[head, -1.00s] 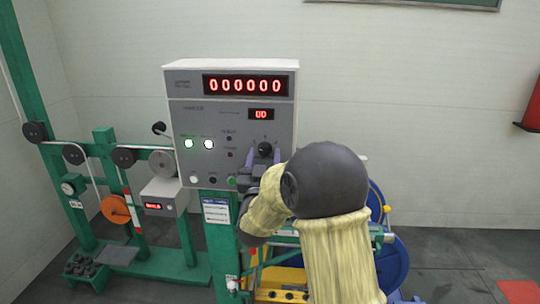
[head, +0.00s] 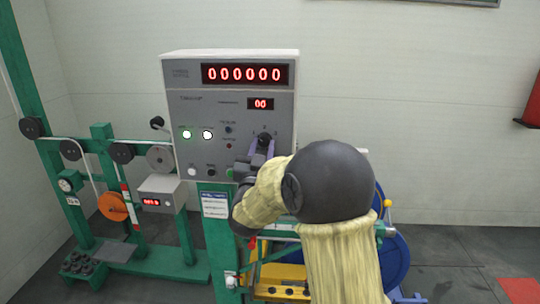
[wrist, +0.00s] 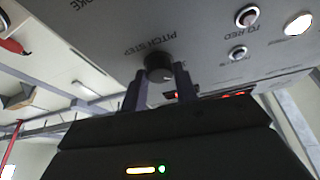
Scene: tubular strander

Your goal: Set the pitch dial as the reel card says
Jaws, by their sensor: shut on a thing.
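The pitch dial (head: 264,139) is a black knob on the right of the grey control panel (head: 235,107). In the wrist view the dial (wrist: 158,68) sits by the label "PITCH STEP", which appears upside down. My gripper (head: 260,150) is at the panel, with its two fingers on either side of the dial. In the wrist view my gripper (wrist: 160,80) is shut on the dial. A white card (head: 214,204) with small print hangs on the green post below the panel; its text is too small to read, and I cannot tell if it is the reel card.
The panel's large red display (head: 244,74) reads 000000, and a small display (head: 260,104) shows two digits, seemingly 00. Lit lamps (head: 187,134) and buttons (head: 192,171) are left of the dial. A blue reel (head: 392,262) stands behind my arm.

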